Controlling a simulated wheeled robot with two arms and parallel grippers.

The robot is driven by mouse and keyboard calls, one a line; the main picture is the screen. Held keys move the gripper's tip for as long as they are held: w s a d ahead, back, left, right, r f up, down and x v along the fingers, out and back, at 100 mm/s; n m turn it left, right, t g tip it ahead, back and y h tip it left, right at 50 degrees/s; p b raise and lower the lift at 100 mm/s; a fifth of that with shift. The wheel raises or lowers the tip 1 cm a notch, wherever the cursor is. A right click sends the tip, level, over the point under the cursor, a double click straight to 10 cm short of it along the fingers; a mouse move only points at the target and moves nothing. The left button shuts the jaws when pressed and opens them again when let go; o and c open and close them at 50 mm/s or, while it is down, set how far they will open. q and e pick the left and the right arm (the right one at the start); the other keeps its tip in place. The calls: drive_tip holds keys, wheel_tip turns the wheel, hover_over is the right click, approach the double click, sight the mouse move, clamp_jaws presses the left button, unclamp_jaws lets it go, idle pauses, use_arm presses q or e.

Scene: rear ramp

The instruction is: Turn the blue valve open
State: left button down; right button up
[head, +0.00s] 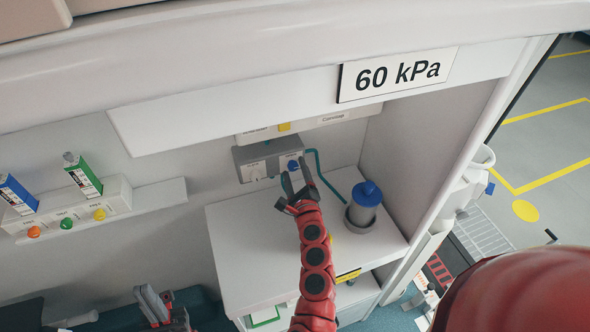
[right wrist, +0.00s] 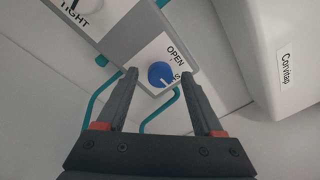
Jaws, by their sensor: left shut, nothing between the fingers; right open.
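The blue valve (head: 293,165) is a small round knob on the right part of a grey wall panel (head: 243,155). In the right wrist view the blue valve (right wrist: 161,75) sits on a white plate with "OPEN" above right of it and a partly hidden label starting with "S" below that. A pale mark on the knob points down right, towards the "S". My right gripper (head: 297,182) is open in front of the panel. In its wrist view the fingertips (right wrist: 156,77) stand on either side of the knob; contact cannot be told. My left gripper (head: 160,298) is shut and empty, low at left.
A "60 kPa" sign (head: 398,75) hangs above. A blue-capped canister (head: 364,204) stands on the white cabinet (head: 240,240) right of my right gripper. Teal tubing (head: 320,170) runs from the panel. Blue and green boxes (head: 82,174) stand on the left shelf.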

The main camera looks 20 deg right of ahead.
drive_tip(key=shift+w, duration=0.1)
clamp_jaws()
idle(0.3)
drive_tip(key=n+b, duration=0.2)
drive_tip(key=shift+f+b, duration=0.2)
drive_tip(key=shift+b, duration=0.2)
drive_tip(key=n+b, duration=0.6)
drive_tip(key=n+t+y+b, duration=0.1)
drive_tip(key=n+b, duration=0.5)
drive_tip(key=n, duration=0.1)
drive_tip(key=shift+d+f+n+y, duration=0.1)
drive_tip(key=shift+d+n+y, duration=0.05)
drive_tip(key=shift+n+y, duration=0.15)
drive_tip(key=shift+n+y+b, duration=0.3)
drive_tip(key=shift+n+b, duration=1.35)
drive_tip(key=shift+n, duration=0.05)
